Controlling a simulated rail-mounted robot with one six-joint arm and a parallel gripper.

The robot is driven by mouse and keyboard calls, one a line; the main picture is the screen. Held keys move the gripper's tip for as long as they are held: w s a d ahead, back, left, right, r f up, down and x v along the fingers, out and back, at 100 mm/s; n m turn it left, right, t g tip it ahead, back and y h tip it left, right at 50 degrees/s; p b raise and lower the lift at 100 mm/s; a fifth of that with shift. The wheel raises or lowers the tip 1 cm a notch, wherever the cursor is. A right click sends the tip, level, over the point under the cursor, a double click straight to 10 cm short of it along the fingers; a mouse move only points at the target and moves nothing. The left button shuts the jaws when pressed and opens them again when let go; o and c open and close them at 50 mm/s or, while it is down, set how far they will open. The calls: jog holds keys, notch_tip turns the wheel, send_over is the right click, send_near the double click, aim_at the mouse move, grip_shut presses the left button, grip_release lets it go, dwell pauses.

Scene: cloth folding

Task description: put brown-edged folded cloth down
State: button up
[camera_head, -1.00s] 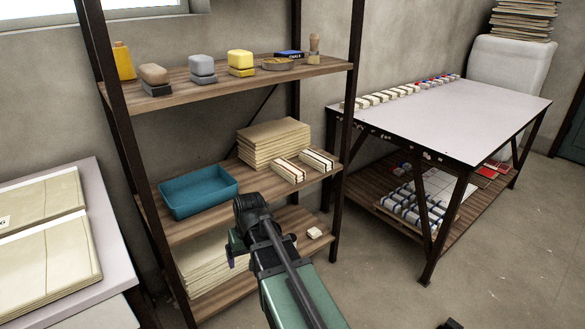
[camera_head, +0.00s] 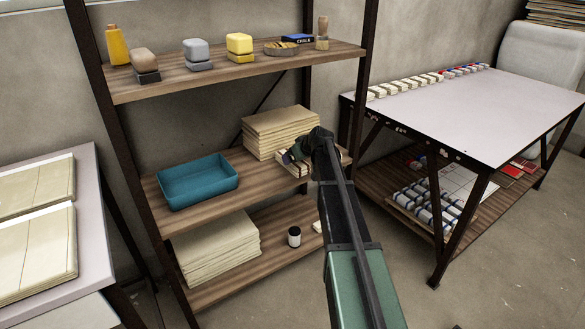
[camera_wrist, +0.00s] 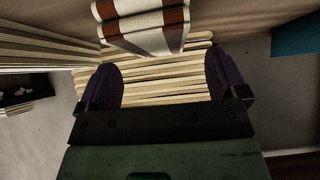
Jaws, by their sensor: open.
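A brown-edged folded cloth (camera_wrist: 145,28), cream with brown bands, shows at the top of the wrist view, just beyond my fingertips. In the head view, cream folded cloth (camera_head: 291,168) shows on the middle shelf, partly hidden by my gripper (camera_head: 293,157). My gripper also shows in the wrist view (camera_wrist: 164,78), its two purple fingers spread apart and nothing clasped between them. Several cream layers (camera_wrist: 165,85) show behind the gap between the fingers. I cannot tell whether a finger touches the cloth.
A stack of cream sheets (camera_head: 280,132) stands behind the cloth, and a blue tray (camera_head: 198,182) stands left on the same shelf (camera_head: 190,215). The upper shelf (camera_head: 200,80) overhangs. A jar (camera_head: 294,237) and another stack (camera_head: 217,248) are below. A table (camera_head: 470,115) stands right.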

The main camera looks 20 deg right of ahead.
jog(key=b+x, duration=0.3)
jog(key=x, duration=0.2)
jog(key=shift+b, duration=0.35)
jog(key=shift+r, duration=0.15)
jog(key=c, duration=1.2)
notch_tip(320, 180, up, 18)
jog(key=p, duration=1.8)
